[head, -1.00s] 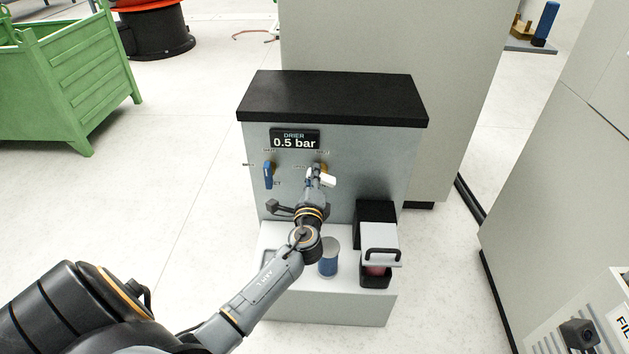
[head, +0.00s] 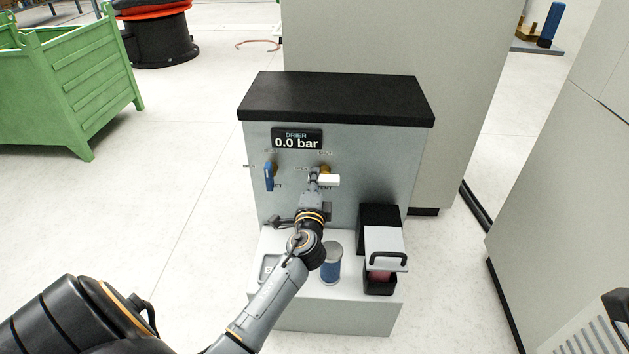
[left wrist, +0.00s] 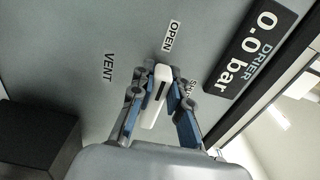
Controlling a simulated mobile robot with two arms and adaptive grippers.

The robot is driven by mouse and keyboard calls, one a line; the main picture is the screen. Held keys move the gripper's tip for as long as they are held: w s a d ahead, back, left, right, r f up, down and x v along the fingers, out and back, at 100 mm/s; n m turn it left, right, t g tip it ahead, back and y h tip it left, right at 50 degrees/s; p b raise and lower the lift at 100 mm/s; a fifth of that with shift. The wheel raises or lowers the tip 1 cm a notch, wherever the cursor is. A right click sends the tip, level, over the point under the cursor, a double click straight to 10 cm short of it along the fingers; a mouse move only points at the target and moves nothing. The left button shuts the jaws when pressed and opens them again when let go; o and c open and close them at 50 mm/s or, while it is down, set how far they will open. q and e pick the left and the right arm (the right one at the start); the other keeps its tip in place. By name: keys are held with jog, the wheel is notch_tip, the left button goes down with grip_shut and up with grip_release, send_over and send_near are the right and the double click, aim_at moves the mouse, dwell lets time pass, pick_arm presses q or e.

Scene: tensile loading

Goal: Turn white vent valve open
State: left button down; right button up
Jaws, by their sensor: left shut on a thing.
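The white vent valve handle (head: 328,180) is on the front panel of the drier (head: 340,145), below the display. It lies level across the panel. In the left wrist view the handle (left wrist: 156,98) lies between the two blue-padded fingers, with one end toward the OPEN label (left wrist: 172,36). The SHUT label (left wrist: 192,88) is partly hidden by a finger. My left gripper (head: 314,178) is shut on the handle; its fingers show up close in the left wrist view (left wrist: 158,108). The display (head: 297,140) reads 0.0 bar. My right gripper is out of view.
A blue valve handle (head: 269,177) hangs upright left of the white one. A blue-and-grey can (head: 331,264) and a black holder with a handled lid (head: 384,250) stand on the ledge below. A green crate (head: 75,90) is at left. Floor is clear left of the drier.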

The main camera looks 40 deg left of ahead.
pick_arm(q)
jog(key=shift+f, duration=0.1)
jog(key=c, duration=1.3)
grip_release()
jog(key=v, duration=1.2)
jog(key=shift+s, duration=0.1)
